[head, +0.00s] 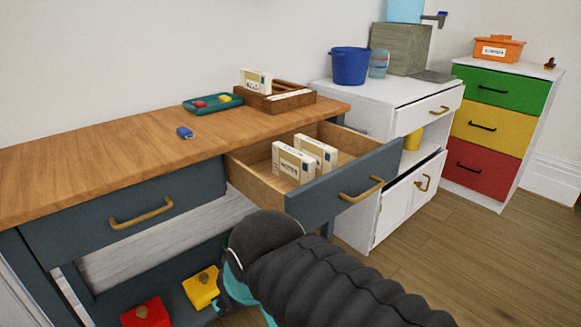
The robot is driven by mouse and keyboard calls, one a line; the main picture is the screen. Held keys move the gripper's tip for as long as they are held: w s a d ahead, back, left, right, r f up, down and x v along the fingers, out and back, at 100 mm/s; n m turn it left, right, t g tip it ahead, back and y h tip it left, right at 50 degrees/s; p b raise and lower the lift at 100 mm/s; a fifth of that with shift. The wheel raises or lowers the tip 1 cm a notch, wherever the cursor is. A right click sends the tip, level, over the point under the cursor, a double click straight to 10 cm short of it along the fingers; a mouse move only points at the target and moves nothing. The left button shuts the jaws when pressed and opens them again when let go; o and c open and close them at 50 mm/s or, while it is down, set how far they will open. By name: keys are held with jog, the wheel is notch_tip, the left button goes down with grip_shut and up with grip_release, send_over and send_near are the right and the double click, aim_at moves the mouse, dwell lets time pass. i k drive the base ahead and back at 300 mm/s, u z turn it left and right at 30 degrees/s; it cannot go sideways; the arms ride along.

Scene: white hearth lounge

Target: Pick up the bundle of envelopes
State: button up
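Several cream, block-like bundles with dark markings look like envelope bundles. One (292,163) stands upright at the front of the open drawer (262,178), and another (318,152) stands just behind it. A similar bundle (256,82) stands in the wooden rack (285,98) on the desk top. I cannot tell which one the task means. My dark, ribbed arm with teal parts reaches in from the lower right, in front of the drawer and below its level. Its end (232,292) points down, apart from the bundles. The fingertips are not clear.
The open drawer juts out from the wooden-topped desk (90,160). A teal tray (212,103) and a blue item (185,132) lie on top. Red (146,314) and yellow (202,287) boxes sit on the lower shelf. A white cabinet (385,95) stands right; floor there is clear.

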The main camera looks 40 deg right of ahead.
aim_at(298, 169)
jog(key=k, duration=0.3)
jog(key=z, duration=0.6)
jog(key=i, duration=0.25)
jog(key=z, duration=0.25)
